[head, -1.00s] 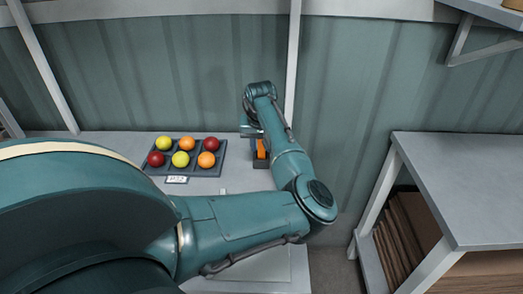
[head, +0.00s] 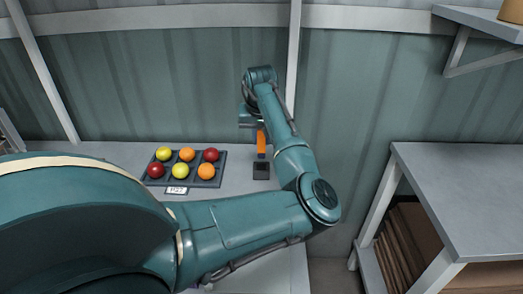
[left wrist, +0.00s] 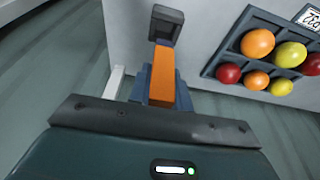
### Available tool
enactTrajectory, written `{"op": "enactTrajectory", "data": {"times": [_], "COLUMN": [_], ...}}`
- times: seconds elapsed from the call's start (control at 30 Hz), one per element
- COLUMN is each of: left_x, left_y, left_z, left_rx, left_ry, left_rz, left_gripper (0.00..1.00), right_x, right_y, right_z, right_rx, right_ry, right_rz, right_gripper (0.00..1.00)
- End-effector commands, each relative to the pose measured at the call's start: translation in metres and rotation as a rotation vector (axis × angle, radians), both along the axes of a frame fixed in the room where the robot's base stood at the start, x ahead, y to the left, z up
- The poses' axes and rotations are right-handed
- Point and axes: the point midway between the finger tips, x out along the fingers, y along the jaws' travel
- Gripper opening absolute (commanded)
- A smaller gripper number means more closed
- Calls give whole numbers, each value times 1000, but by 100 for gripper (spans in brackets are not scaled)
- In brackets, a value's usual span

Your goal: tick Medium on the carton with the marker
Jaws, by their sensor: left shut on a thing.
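The orange marker (head: 261,142) is in my left gripper (head: 252,122), which is shut on it. The marker hangs upright with its lower end just above the small dark holder (head: 261,171) on the table. In the left wrist view the marker (left wrist: 162,75) points from the gripper fingers (left wrist: 161,92) toward the holder (left wrist: 166,23). Its tip is hard to make out. No carton with a Medium box can be made out; my left arm hides much of the table. My right gripper is not in view.
A wall is close behind. A grey bench (head: 465,190) with flat brown cardboard (head: 408,240) below stands right.

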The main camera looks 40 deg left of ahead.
Motion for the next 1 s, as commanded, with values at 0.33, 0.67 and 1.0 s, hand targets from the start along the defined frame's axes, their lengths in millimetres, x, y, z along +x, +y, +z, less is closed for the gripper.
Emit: {"op": "enactTrajectory", "data": {"times": [0.33,0.67,1.0], "left_x": [0,0,-1], "left_y": [0,0,0], "left_z": [43,60,77], "left_rx": [0,0,-1], "left_ry": [1,1,2], "left_rz": [0,0,0], "left_gripper": [0,0,0], "right_x": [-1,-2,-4], "right_y": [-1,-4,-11], "right_z": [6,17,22], "right_rx": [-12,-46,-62], "right_ry": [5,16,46], "right_rz": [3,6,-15], "right_gripper": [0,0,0]}}
